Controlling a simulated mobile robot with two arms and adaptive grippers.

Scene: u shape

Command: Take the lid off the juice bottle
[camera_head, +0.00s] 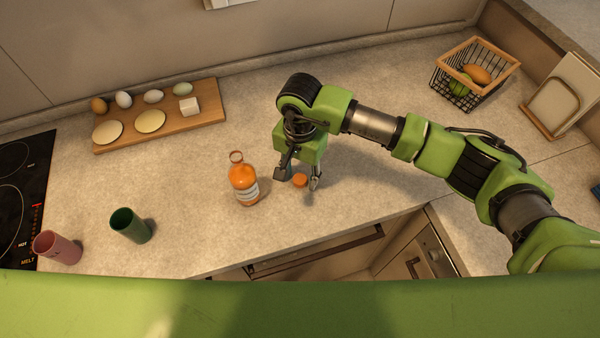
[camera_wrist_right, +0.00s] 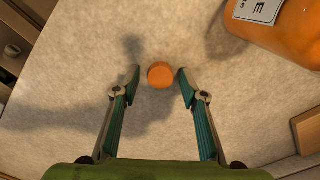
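The juice bottle (camera_head: 244,183) stands upright on the counter, with orange juice and a pale label; its neck is uncovered. In the right wrist view the bottle (camera_wrist_right: 285,28) shows at the upper right. The orange lid (camera_head: 300,180) lies on the counter to the right of the bottle, apart from it. My right gripper (camera_head: 299,184) points down over the lid. In the right wrist view the lid (camera_wrist_right: 160,75) sits between the two open fingertips, with a gap on each side. My left gripper is out of view.
A wooden board (camera_head: 205,115) with eggs and a white block lies at the back left. A green cup (camera_head: 130,226) and a pink cup (camera_head: 57,247) stand near the front left, beside a black cooktop (camera_head: 22,190). A wire basket (camera_head: 470,75) with fruit stands at the back right.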

